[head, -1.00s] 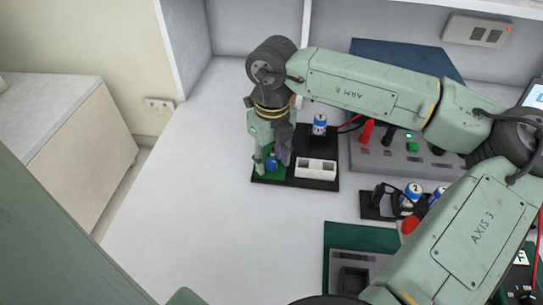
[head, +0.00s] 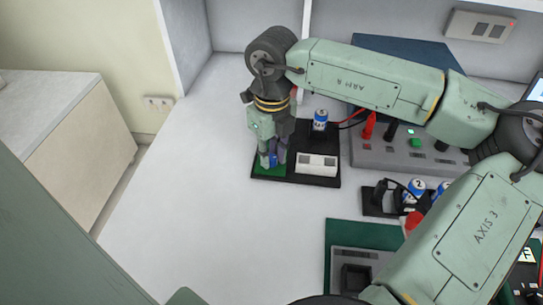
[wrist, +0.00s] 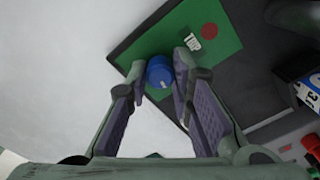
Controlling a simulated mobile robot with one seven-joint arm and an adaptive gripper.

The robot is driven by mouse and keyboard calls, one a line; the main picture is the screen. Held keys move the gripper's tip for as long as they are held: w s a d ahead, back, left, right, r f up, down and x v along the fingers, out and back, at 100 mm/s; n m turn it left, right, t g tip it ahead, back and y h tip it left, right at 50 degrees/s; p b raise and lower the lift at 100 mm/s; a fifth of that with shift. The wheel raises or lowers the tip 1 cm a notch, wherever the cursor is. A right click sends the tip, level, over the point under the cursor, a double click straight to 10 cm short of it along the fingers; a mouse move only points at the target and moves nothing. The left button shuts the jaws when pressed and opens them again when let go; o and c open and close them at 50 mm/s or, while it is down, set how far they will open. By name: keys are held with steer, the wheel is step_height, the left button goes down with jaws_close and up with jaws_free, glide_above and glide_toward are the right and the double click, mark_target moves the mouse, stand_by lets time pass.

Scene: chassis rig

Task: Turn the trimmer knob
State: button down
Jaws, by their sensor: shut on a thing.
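The blue trimmer knob (wrist: 160,72) sits on a green board (wrist: 208,22) and has a small pale mark on its top. In the head view the knob (head: 273,160) shows low between my fingers, and the green board (head: 264,171) lies at the left end of a black base. My gripper (head: 271,160) points down and is shut on the knob. In the wrist view my gripper (wrist: 160,78) has one fingertip on each side of the knob. The fingers hide part of the board in the head view.
A white block (head: 317,163) and a blue-and-white can (head: 320,120) stand on the black base, right of my gripper. A grey panel (head: 385,155) with red and black plugs is farther right. The white table (head: 200,190) is clear to the left.

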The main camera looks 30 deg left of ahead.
mark_target(272, 156)
steer(key=shift+n+b, duration=0.35)
steer(key=shift+n, duration=0.35)
steer(key=c, duration=1.4)
jaws_free()
step_height(272, 156, up, 12)
steer(key=shift+r, duration=0.1)
